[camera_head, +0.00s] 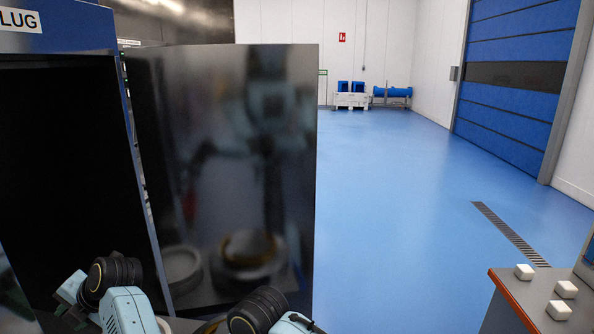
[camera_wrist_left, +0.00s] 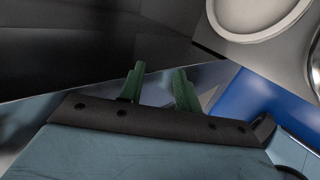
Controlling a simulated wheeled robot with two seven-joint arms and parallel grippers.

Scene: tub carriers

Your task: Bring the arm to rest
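My left gripper (camera_wrist_left: 160,88) shows in the left wrist view as two green fingers standing apart with a clear gap, and nothing is between them. A dark glossy surface lies just beyond the fingers. In the head view my arm links (camera_head: 125,308) and dark round joints come in along the bottom edge. The fingers of my left gripper cannot be made out there. My right gripper is not in view.
A dark open cabinet (camera_head: 60,150) with a blue top stands at left. Its glossy door panel (camera_head: 225,140) stands open, mirroring me. A round pale rim (camera_wrist_left: 262,32) shows in the wrist view. A bench with white blocks (camera_head: 525,272) is at right. Blue floor (camera_head: 400,220) lies clear between.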

